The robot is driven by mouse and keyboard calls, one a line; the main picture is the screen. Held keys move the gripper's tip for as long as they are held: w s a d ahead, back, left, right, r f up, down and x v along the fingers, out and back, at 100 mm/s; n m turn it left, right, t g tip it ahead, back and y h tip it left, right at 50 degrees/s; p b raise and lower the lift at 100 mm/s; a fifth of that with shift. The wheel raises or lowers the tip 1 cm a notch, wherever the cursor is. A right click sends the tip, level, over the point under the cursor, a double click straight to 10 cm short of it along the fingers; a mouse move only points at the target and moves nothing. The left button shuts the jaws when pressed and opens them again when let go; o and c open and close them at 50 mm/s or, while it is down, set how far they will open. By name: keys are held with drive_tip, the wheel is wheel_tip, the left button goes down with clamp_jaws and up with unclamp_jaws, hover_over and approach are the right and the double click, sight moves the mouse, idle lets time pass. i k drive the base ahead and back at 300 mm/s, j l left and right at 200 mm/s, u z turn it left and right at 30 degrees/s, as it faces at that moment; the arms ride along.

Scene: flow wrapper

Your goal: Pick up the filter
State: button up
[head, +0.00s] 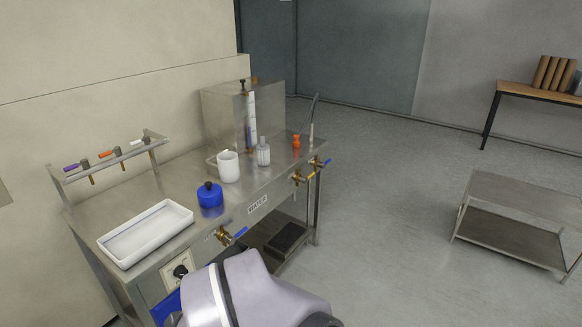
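No object in the head view can be told for sure as the filter. On the steel bench (190,182) stand a blue round container with a dark knob (210,196), a white mug-like vessel (228,167), a clear ribbed bottle (263,152) and a small orange piece (296,141). A white rectangular tray (187,211) lies at the bench's near left end and looks empty. Part of my arm shows at the bottom, in front of the bench. My gripper cannot be made out.
A rack with coloured-handled taps (118,154) rises at the bench's back left. A low steel table (525,210) stands right, and a wooden table (540,94) with brown rolls behind. The floor between is clear.

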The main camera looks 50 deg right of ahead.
sight(263, 149)
drive_tip(key=z, duration=1.4)
drive_tip(key=i+l+u, duration=0.15)
drive_tip(key=i, duration=0.25)
drive_tip(key=i+l+u, duration=0.1)
drive_tip(key=i+l, duration=0.25)
drive_tip(key=i+l+u, duration=0.15)
drive_tip(key=i+l, duration=0.2)
drive_tip(key=i+l+u, duration=0.1)
drive_tip(key=i+l, duration=0.25)
drive_tip(key=i+l+u, duration=0.15)
drive_tip(key=i+l, duration=0.2)
drive_tip(key=i+l+u, duration=0.15)
drive_tip(key=i+l, duration=0.15)
drive_tip(key=l, duration=0.2)
drive_tip(key=i+l+u, duration=0.1)
drive_tip(key=i+l, duration=0.15)
drive_tip(key=l, duration=0.2)
drive_tip(key=i+l+u, duration=0.15)
drive_tip(key=i+l, duration=0.15)
drive_tip(key=l, duration=0.2)
